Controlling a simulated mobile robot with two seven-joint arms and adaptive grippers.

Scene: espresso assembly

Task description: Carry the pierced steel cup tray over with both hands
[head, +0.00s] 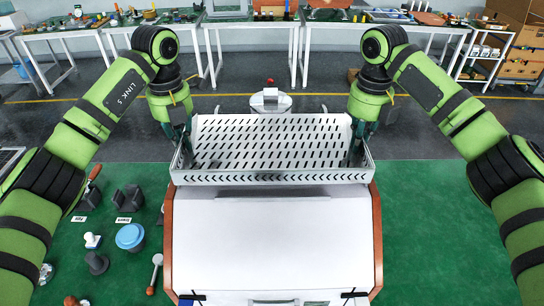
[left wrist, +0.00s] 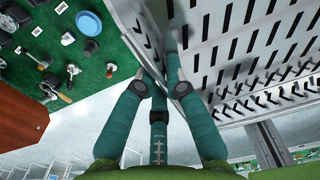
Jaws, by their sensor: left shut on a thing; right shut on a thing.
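The pierced steel cup tray (head: 265,142) shows in the middle of the head view, above the far end of a white-topped machine with wooden sides (head: 272,240). I cannot tell whether it touches the machine. My left gripper (head: 186,152) is shut on the tray's left end, and my right gripper (head: 357,152) is shut on its right end. In the left wrist view the left gripper's fingers (left wrist: 172,75) close on the tray's slotted side wall (left wrist: 160,50). The right fingertips are partly hidden by the tray's edge.
A green mat (head: 445,225) lies on both sides of the machine. On its left are a blue round dish (head: 130,236), dark blocks (head: 128,198) and small tools. The mat's right side is mostly bare. Workbenches (head: 255,22) line the far wall.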

